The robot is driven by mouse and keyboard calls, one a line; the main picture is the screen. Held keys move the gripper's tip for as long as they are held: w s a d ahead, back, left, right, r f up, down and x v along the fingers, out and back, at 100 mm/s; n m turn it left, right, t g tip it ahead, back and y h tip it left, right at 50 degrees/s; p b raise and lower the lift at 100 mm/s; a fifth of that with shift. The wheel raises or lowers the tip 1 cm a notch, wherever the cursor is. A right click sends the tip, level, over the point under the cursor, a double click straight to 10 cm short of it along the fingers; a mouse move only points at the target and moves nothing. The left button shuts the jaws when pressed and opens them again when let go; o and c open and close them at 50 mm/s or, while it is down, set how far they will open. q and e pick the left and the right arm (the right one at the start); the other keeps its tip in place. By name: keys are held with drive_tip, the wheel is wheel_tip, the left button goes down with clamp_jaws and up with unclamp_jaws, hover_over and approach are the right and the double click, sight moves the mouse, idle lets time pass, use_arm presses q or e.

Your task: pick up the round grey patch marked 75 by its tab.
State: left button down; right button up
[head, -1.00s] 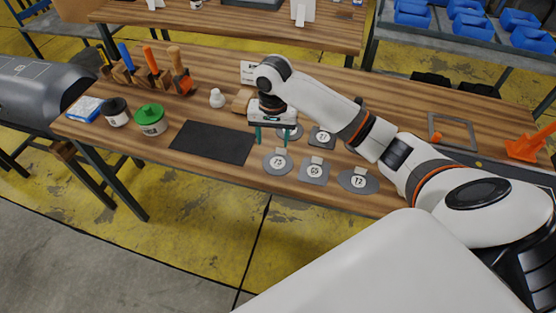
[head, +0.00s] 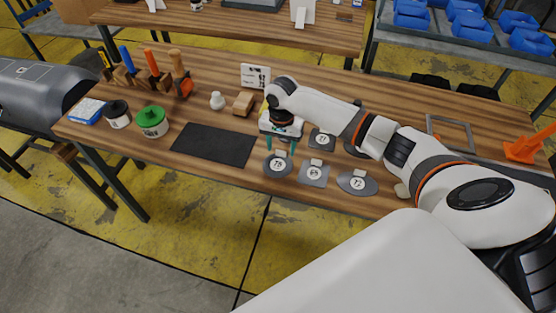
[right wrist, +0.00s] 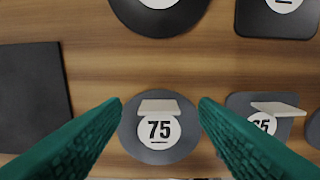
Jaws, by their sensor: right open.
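The round grey patch marked 75 (head: 278,165) lies flat on the wooden bench, near its front edge. In the right wrist view the patch (right wrist: 160,153) shows its white number disc and a pale tab (right wrist: 159,106) standing at its far side. My right gripper (head: 280,147) is just above and behind the patch in the head view. In the right wrist view its green fingers (right wrist: 160,102) are open, one to each side of the tab, with nothing between them touching. My left gripper is not in view.
A square grey patch (head: 313,175) sits close to the right, then an oval one (head: 358,183). Another square patch (head: 321,140) lies behind. A black mat (head: 213,144) lies to the left, with a green-lidded tub (head: 152,122) beyond it.

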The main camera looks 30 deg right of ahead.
drive_tip(key=shift+f, duration=0.95)
drive_tip(key=shift+c, duration=0.4)
drive_tip(key=c, duration=0.9)
drive_tip(key=shift+o, duration=0.2)
drive_tip(key=shift+r, duration=0.1)
